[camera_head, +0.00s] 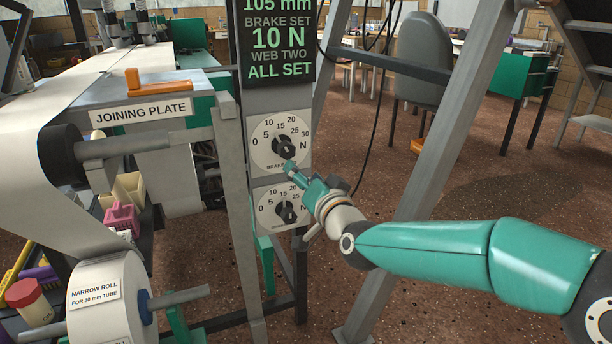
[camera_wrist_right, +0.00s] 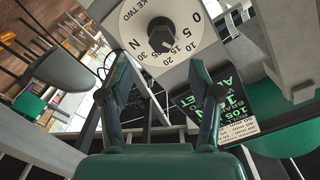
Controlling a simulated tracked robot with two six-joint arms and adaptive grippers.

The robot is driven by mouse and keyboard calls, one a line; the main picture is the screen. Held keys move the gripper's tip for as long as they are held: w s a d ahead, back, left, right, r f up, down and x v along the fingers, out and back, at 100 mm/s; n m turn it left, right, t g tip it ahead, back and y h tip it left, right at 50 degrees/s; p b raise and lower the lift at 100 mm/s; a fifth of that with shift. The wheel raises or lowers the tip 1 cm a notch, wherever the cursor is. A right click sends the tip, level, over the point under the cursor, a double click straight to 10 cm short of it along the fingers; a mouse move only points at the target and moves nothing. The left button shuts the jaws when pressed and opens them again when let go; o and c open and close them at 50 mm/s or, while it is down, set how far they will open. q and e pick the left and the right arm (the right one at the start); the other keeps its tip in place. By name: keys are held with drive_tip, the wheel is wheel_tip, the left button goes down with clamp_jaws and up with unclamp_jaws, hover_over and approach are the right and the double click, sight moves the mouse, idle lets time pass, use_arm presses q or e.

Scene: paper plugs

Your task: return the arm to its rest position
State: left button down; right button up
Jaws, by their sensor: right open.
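My right gripper (camera_head: 292,170) reaches in from the right in the head view, in front of the post with two brake dials. Its fingers are apart and empty in the right wrist view (camera_wrist_right: 161,88). The upper dial's black knob (camera_head: 284,147) is just above the fingertips in the head view. The lower dial's knob (camera_head: 286,212) is left of the wrist. In the wrist view a dial with a black knob (camera_wrist_right: 162,37), its label ending "KE TWO", lies beyond the open fingers, with no contact visible. My left gripper is out of view.
The display (camera_head: 277,42) above the dials reads 105 mm, brake set 10 N, web two all set. A grey slanted frame leg (camera_head: 440,150) stands behind my right arm. The joining plate (camera_head: 140,90) and narrow roll (camera_head: 105,300) are at left. Open floor (camera_head: 480,185) lies at right.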

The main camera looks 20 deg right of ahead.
drive_tip(key=shift+d, duration=0.1)
wheel_tip(320, 180, down, 18)
drive_tip(key=g, duration=0.4)
drive_tip(key=s+a+f+n+g+y+p, duration=0.1)
drive_tip(key=s+f+g, duration=0.15)
drive_tip(key=f, duration=0.65)
drive_tip(key=s+a+f+g, duration=0.2)
drive_tip(key=s+f, duration=0.2)
drive_tip(key=f, duration=0.5)
drive_tip(key=s+a+f+n+g+y, duration=0.1)
drive_tip(key=s+a+f+g, duration=0.15)
drive_tip(key=s+f, duration=0.45)
drive_tip(key=s+a+f+n+g+y, duration=0.1)
drive_tip(key=s+a+f+g, duration=0.15)
drive_tip(key=s, duration=0.85)
drive_tip(key=s+a+f+n+g, duration=0.15)
drive_tip(key=s+f+g, duration=0.3)
drive_tip(key=s, duration=0.45)
wheel_tip(320, 180, up, 38)
drive_tip(key=p, duration=3.8)
drive_tip(key=shift+w+a+f+t, duration=0.15)
drive_tip(key=shift+f+t, duration=0.05)
drive_tip(key=shift+t, duration=0.1)
